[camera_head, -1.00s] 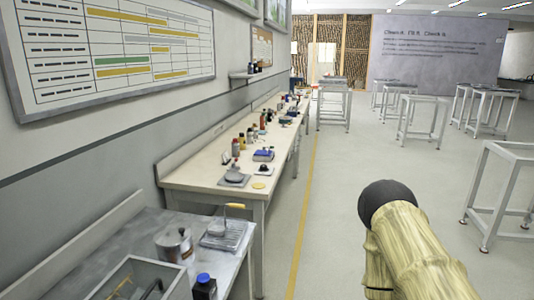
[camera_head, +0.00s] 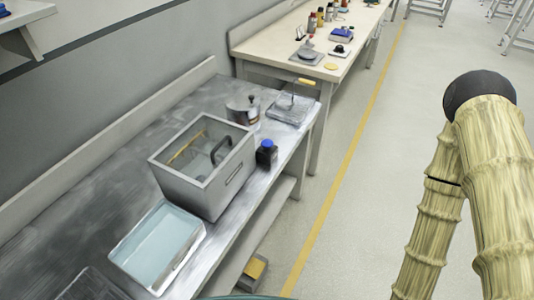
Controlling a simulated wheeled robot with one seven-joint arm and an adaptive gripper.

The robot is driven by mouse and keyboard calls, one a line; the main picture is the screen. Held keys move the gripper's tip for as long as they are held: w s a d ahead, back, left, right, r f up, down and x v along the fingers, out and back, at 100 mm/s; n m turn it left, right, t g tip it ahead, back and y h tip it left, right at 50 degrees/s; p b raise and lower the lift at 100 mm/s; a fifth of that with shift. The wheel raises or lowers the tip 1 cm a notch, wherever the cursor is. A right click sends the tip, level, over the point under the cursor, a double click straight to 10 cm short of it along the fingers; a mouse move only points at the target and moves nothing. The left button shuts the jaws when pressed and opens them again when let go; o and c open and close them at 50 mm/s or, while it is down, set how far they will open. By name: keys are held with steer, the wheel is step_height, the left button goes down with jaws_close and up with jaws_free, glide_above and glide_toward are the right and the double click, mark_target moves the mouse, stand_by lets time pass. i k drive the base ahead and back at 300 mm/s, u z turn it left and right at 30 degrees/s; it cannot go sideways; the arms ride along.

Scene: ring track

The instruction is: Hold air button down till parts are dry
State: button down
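A grey open-topped box (camera_head: 215,195) stands on the metal bench. Something yellow and a dark curved handle show inside it, too small to name. A small black item with a blue top (camera_head: 267,155) stands to its right; I cannot tell whether it is a bottle or a button. I cannot make out an air button or the parts for certain. My arm shows at the right, over the floor and apart from the bench. My gripper is not in view.
The metal bench (camera_head: 60,225) also bears a shallow tray of pale blue (camera_head: 160,246), a metal pot (camera_head: 243,108) and a grid-like plate (camera_head: 290,110). A yellow-topped item (camera_head: 256,268) is low beside the bench. A cream bench (camera_head: 272,47) stands beyond. The floor at right is open.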

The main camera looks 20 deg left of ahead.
mark_target(266, 144)
steer(key=z, duration=1.2)
steer(key=i, duration=0.45)
steer(key=u, duration=3)
